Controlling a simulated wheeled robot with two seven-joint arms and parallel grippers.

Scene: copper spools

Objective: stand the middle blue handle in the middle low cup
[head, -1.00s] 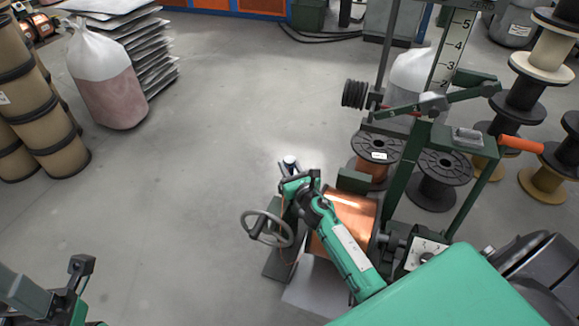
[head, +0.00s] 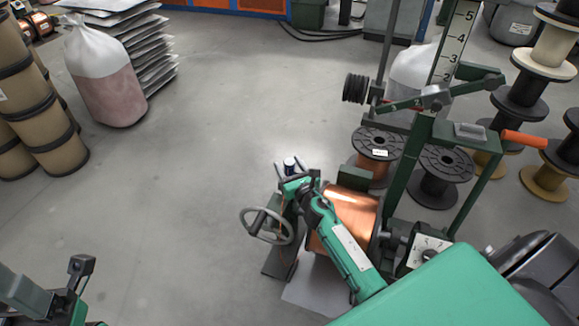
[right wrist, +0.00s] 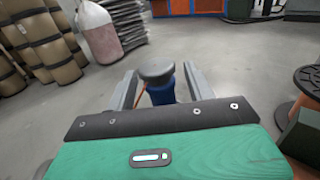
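The blue handle (right wrist: 160,94) has a round grey cap and stands between the two fingers of my right gripper (right wrist: 158,86) in the right wrist view. A gap shows on each side of it, so the gripper looks open around it. In the head view the handle (head: 289,163) is small, its pale top showing between the fingertips of my right gripper (head: 289,169). The handle's lower end is hidden behind the gripper. I cannot make out any low cup. My left gripper (head: 81,268) is at the lower left, far from the handle; its fingers are unclear.
A hand wheel (head: 267,226) stands just left of my right arm, and a copper spool (head: 352,214) on the green winding machine lies to its right. Black-flanged spools (head: 440,168) stand further right. The floor (head: 180,200) on the left is clear.

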